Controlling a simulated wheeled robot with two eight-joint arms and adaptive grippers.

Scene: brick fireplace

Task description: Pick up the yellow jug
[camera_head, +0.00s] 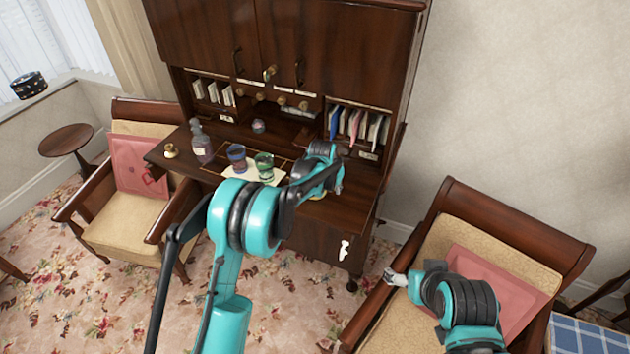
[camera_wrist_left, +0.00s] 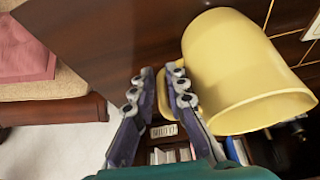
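The yellow jug (camera_wrist_left: 235,65) fills the upper right of the left wrist view, tilted in the picture with its wide mouth toward the lower right. My left gripper (camera_wrist_left: 160,76) is open beside it. A yellow part, which looks like the jug's handle, shows between the two fingers, partly covered by the right finger. I cannot tell whether either finger touches it. In the head view my left wrist covers nearly all of the jug at the desk's right end. My right gripper (camera_head: 396,277) is by the right armchair, away from the desk; its opening is unclear.
The wooden desk (camera_head: 160,157) also holds a glass bottle (camera_head: 201,146), a small brass item (camera_head: 171,150), a blue cup (camera_head: 237,158) and a green cup (camera_head: 264,167) left of my left wrist. Armchairs stand left (camera_head: 120,235) and right (camera_head: 400,325).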

